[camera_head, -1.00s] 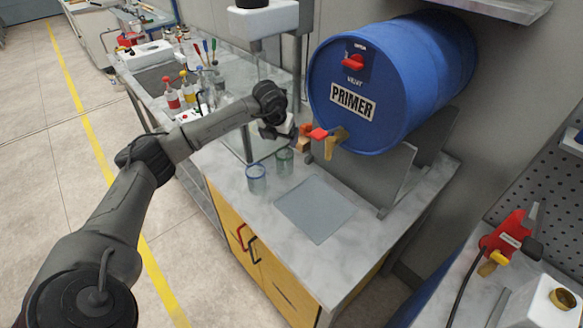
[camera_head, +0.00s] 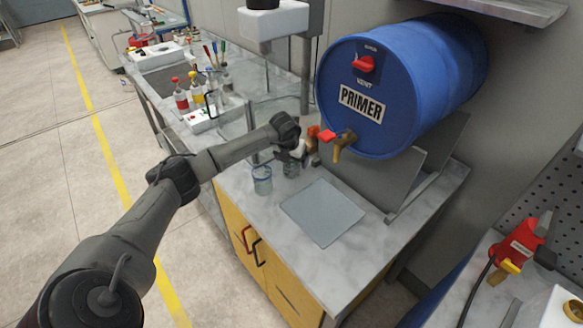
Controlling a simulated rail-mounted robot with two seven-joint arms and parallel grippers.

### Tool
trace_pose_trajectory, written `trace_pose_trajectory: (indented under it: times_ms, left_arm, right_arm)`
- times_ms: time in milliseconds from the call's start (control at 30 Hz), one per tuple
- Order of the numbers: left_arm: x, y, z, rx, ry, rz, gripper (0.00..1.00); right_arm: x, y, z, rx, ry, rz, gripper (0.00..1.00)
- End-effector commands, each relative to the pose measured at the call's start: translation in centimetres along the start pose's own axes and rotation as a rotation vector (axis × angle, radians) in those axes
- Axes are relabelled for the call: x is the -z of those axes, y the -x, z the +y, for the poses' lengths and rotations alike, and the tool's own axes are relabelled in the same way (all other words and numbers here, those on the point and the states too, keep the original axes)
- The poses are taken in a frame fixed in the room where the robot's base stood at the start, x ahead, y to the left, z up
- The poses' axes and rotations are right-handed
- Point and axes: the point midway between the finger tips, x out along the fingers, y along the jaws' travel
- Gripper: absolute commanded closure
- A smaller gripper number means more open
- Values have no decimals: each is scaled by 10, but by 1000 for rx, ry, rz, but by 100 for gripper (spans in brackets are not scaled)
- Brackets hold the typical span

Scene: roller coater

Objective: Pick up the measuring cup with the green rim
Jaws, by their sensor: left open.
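The measuring cup with the green rim (camera_head: 290,170) stands upright on the grey worktop, below the drum's tap; its rim is partly hidden by my gripper. A similar clear cup with a blue rim (camera_head: 262,181) stands just left of it. My left gripper (camera_head: 290,157) is open, pointing down right at the green-rimmed cup's top. I cannot tell whether the fingers are around the cup or just above it. My right gripper is not in view.
A blue PRIMER drum (camera_head: 385,85) with a brass tap (camera_head: 344,145) lies on a stand just right of the cups. A flat grey plate (camera_head: 323,212) lies in front. Bottles (camera_head: 181,95) and tools stand on the bench at left. A red tool (camera_head: 522,240) is at far right.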

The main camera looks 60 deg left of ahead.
Motion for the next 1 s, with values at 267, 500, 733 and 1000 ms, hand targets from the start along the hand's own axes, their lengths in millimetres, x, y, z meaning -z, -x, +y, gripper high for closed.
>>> trace_pose_trajectory:
  times_ms: [267, 500, 733, 1000]
  left_arm:
    - [0, -4, 0, -1, 0, -1, 9]
    - [0, -4, 0, -1, 0, -1, 28]
    - [0, -4, 0, -1, 0, -1, 50]
    - [0, -4, 0, 0, 0, -1, 62]
  right_arm:
    - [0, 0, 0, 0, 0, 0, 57]
    - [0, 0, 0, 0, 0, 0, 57]
    - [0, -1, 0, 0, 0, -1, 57]
    - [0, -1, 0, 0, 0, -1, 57]
